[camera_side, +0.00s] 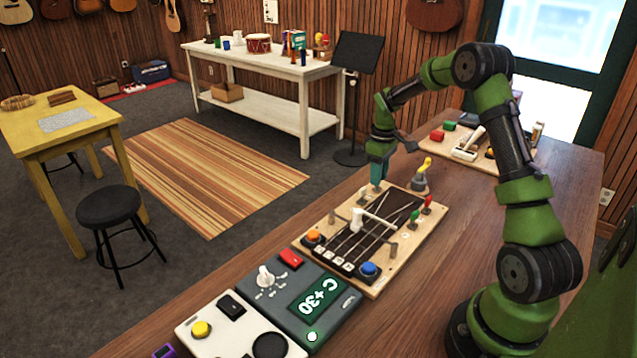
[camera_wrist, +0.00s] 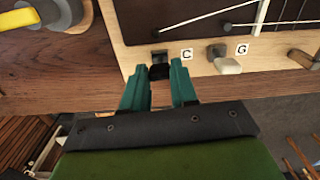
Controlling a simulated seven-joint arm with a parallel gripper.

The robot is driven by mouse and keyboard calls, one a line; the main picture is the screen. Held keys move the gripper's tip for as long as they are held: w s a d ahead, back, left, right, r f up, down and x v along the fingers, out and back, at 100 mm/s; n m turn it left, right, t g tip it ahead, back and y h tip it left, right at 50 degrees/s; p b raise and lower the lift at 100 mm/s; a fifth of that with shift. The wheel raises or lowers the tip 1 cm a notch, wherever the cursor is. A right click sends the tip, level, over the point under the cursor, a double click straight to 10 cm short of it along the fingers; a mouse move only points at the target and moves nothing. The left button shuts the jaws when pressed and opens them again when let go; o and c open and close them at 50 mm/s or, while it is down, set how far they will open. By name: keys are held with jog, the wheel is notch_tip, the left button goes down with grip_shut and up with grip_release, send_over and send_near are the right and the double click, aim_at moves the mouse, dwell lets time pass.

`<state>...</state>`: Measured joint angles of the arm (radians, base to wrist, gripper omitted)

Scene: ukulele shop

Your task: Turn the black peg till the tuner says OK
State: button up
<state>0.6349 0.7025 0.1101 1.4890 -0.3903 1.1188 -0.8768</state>
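The black peg (camera_wrist: 160,69) sits at the edge of the wooden board beside the letter C in the wrist view. My gripper (camera_wrist: 160,64) has its teal fingertips on either side of this peg, with little gap; I cannot tell whether they press on it. In the side view my gripper (camera_side: 377,178) points down at the board's far edge and the black peg is hidden there. A white peg (camera_wrist: 228,66) stands beside the letter G in the wrist view.
The board (camera_side: 432,216) carries strings, a white T-shaped piece (camera_side: 357,219), an orange knob (camera_side: 313,236), a blue knob (camera_side: 368,269), and green and red pegs. A yellow-topped device (camera_side: 422,177) stands close behind my gripper. A second board (camera_side: 439,141) with blocks lies farther back.

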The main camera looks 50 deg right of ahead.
grip_shut()
jog(key=shift+m, duration=0.3)
jog(key=m, duration=0.3)
jog(key=shift+m, duration=1.8)
jog(key=o, duration=0.8)
grip_release()
